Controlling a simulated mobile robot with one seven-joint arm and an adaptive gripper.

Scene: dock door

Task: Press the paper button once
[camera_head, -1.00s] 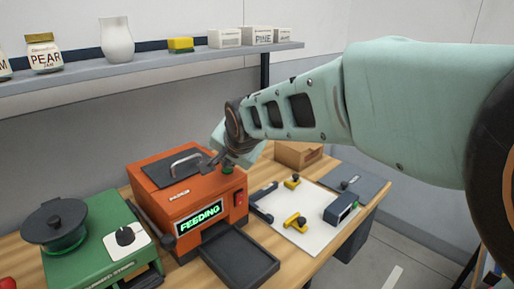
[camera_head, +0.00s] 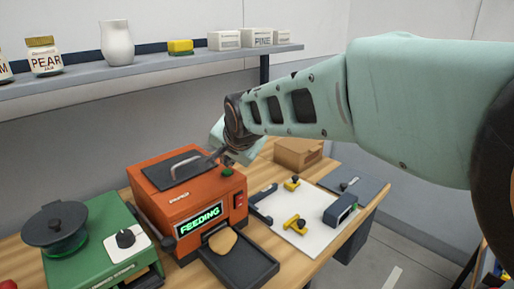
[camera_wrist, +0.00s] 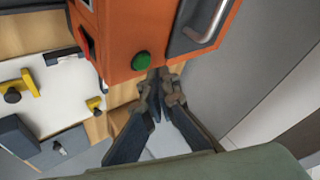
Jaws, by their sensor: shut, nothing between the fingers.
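The orange machine (camera_head: 170,203) stands on the wooden table, its lit display (camera_head: 199,219) reading "FEEDING". A round green button (camera_head: 227,172) is on its top near the right corner; it also shows in the wrist view (camera_wrist: 141,62). I cannot read a label naming it as the paper button. My gripper (camera_head: 213,156) is shut and empty, above the machine's top behind the green button. In the wrist view its fingertips (camera_wrist: 160,74) are close beside the button, apparently apart from it. A tan rounded piece (camera_head: 222,240) lies at the machine end of the dark tray (camera_head: 250,270).
A metal handle (camera_head: 184,165) rises from the machine's dark lid, close to my fingers. A red switch (camera_head: 239,200) is on its front. A green appliance (camera_head: 95,250) stands left. A white sheet with yellow and dark parts (camera_head: 330,235) lies right. A shelf (camera_head: 150,73) runs behind.

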